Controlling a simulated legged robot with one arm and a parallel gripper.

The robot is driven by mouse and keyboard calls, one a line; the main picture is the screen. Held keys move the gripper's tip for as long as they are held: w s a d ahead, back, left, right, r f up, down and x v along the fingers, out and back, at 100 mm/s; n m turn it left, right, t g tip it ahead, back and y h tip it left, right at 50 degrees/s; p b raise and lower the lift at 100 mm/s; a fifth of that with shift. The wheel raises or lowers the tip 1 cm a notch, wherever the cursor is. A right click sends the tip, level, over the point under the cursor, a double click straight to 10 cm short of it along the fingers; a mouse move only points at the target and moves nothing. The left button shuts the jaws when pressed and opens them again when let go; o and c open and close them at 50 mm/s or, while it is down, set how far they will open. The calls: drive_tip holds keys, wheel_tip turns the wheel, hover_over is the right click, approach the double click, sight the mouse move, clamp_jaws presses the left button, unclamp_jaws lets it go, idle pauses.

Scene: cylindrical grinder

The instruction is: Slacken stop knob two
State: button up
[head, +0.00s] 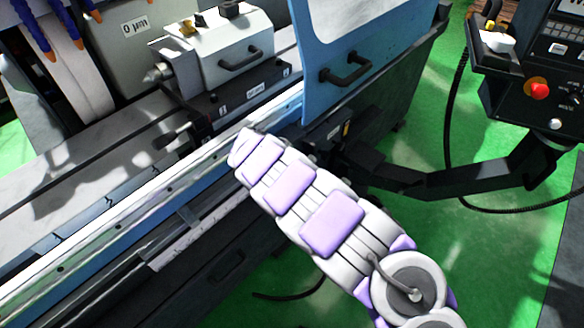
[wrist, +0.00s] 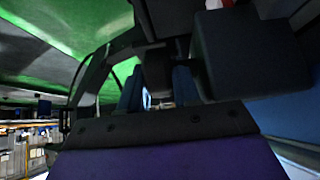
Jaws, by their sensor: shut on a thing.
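In the wrist view, my gripper (wrist: 158,90) has its two blue finger pads on either side of a dark knob-like part (wrist: 157,68), and is shut on it. The view is dark, and I cannot read any label that tells which stop knob it is. In the head view, my white and lilac arm reaches to the front edge of the grinder's table, just below the blue guard. The fingers and the held part are hidden there behind the arm's end.
A large black block (wrist: 248,52) is close beside the gripper. The white tailstock (head: 225,48) with a black handle stands on the machine table (head: 90,160). The blue guard door (head: 365,45) is behind my arm. A black control panel (head: 540,80) on a bracket stands right, over green floor.

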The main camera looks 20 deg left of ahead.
drive_tip(key=t, duration=0.1)
drive_tip(key=t+h, duration=0.1)
drive_tip(key=t, duration=0.1)
drive_tip(key=s+t+h, duration=0.1)
drive_tip(key=t, duration=0.1)
drive_tip(key=shift+a+f, duration=0.35)
drive_tip(key=t+h, duration=0.1)
drive_tip(key=t, duration=0.2)
drive_tip(key=shift+d+f, duration=0.1)
drive_tip(key=shift+f, duration=0.05)
drive_tip(key=shift+t+h, duration=0.3)
drive_tip(key=shift+t, duration=0.5)
drive_tip(key=o, duration=0.7)
drive_tip(key=shift+c, duration=0.2)
drive_tip(key=shift+w, duration=0.15)
